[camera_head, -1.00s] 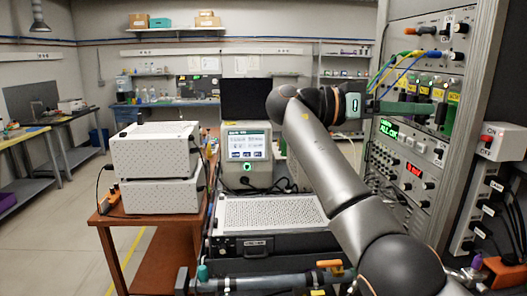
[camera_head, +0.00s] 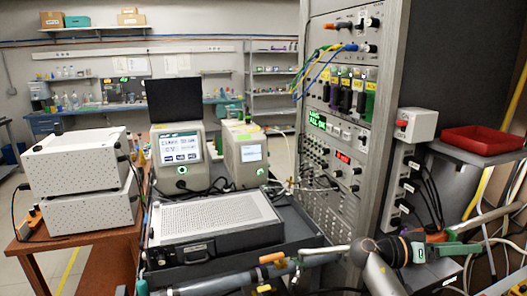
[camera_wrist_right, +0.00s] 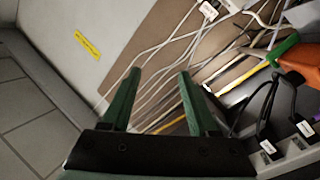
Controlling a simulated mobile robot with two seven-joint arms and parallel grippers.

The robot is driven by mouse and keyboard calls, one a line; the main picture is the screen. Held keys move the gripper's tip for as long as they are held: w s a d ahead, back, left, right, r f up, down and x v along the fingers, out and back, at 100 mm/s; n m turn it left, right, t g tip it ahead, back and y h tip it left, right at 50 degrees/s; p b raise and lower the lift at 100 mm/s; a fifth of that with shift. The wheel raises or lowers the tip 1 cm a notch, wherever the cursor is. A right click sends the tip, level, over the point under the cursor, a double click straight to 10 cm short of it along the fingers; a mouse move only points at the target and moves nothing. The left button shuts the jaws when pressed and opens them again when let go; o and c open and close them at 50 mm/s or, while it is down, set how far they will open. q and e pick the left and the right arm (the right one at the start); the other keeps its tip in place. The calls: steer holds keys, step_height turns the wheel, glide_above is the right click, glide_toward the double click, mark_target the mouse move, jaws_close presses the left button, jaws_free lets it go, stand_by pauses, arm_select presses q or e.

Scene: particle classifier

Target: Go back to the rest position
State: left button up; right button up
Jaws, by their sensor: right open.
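My right arm (camera_head: 375,272) is low at the right in the head view, in front of the instrument rack (camera_head: 345,130). My right gripper (camera_head: 462,249), with green fingers, points right, below the level of the red tray. In the right wrist view the gripper (camera_wrist_right: 158,85) is open, with its two green fingers apart and nothing between them. Below it are white cables (camera_wrist_right: 165,62) and a pale panel with a yellow label (camera_wrist_right: 87,46). My left gripper does not show.
A white switch box (camera_head: 415,124) and a power strip (camera_head: 404,185) with black plugs are on the rack's side. A red tray (camera_head: 482,140) sits on a shelf at the right. A perforated-top instrument (camera_head: 215,215) and stacked white boxes (camera_head: 75,165) stand left.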

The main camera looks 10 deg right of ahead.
steer(key=w+a+f+n+t+y, duration=0.2)
steer(key=w+f+n+t+y, duration=0.15)
steer(key=w+n+t, duration=0.45)
steer(key=w+a+f+n+t+y, duration=0.35)
steer(key=w+t, duration=0.25)
steer(key=w, duration=0.4)
steer(key=w+a+r+n+t+y, duration=0.25)
steer(key=w+a+t+y, duration=0.2)
steer(key=a, duration=0.25)
steer(key=w+a+r+n+t+y, duration=0.1)
steer(key=w+a+n+t+y, duration=0.25)
steer(key=a+y, duration=0.2)
steer(key=s+a+f+g+y, duration=0.1)
steer(key=s+a+f, duration=0.3)
steer(key=s+f, duration=0.25)
steer(key=s+a+f+g, duration=0.25)
steer(key=s+f, duration=0.25)
steer(key=f, duration=0.3)
steer(key=s+a+f+g+y, duration=0.1)
steer(key=s+a+f, duration=0.4)
steer(key=f, duration=0.3)
steer(key=s+a+f+g, duration=0.1)
steer(key=s+a+f, duration=0.2)
steer(key=s, duration=0.8)
steer(key=s+a+f+m+g+y, duration=0.1)
steer(key=s+a+f, duration=0.3)
steer(key=s, duration=0.8)
steer(key=shift+s+a+f+g, duration=0.2)
steer(key=shift+s+f+g, duration=0.1)
steer(key=shift+f+g, duration=0.5)
